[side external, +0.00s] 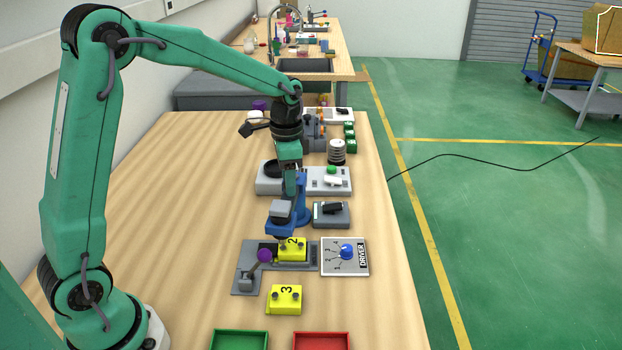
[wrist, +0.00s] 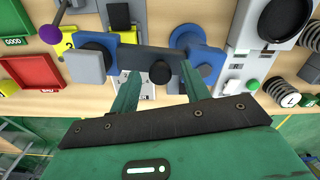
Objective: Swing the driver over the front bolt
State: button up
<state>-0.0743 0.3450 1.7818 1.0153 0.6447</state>
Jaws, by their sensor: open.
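The driver is a grey motor block with a blue underside (side external: 281,211) on a swing arm from a blue column (side external: 303,212). In the wrist view the motor block (wrist: 86,66) is at left, the column (wrist: 193,42) at right, and a dark bar with a black knob (wrist: 160,72) joins them. The driver head hangs at the rear edge of yellow block 2 (side external: 292,254), which has dark bolts on top; which bolt it is above I cannot tell. My gripper (side external: 290,193) is open, its fingers (wrist: 160,80) on either side of the knob, with visible gaps.
Block 2 sits in a grey fixture (side external: 243,281) with a purple-ball lever (side external: 264,255). The DRIVER dial panel (side external: 332,269) is at right. Yellow block 3 (side external: 287,300), a green tray (side external: 239,333) and a red tray (side external: 321,334) lie in front. The table's left is clear.

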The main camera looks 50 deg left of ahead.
grip_shut()
jog(key=shift+w+d+r+n, duration=0.1)
jog(key=shift+w+d+n, duration=0.25)
jog(key=shift+n, duration=0.5)
jog(key=shift+w+d+n, duration=0.3)
jog(key=shift+w+n, duration=0.05)
jog(key=shift+n, duration=0.5)
grip_release()
notch_tip(320, 180, up, 8)
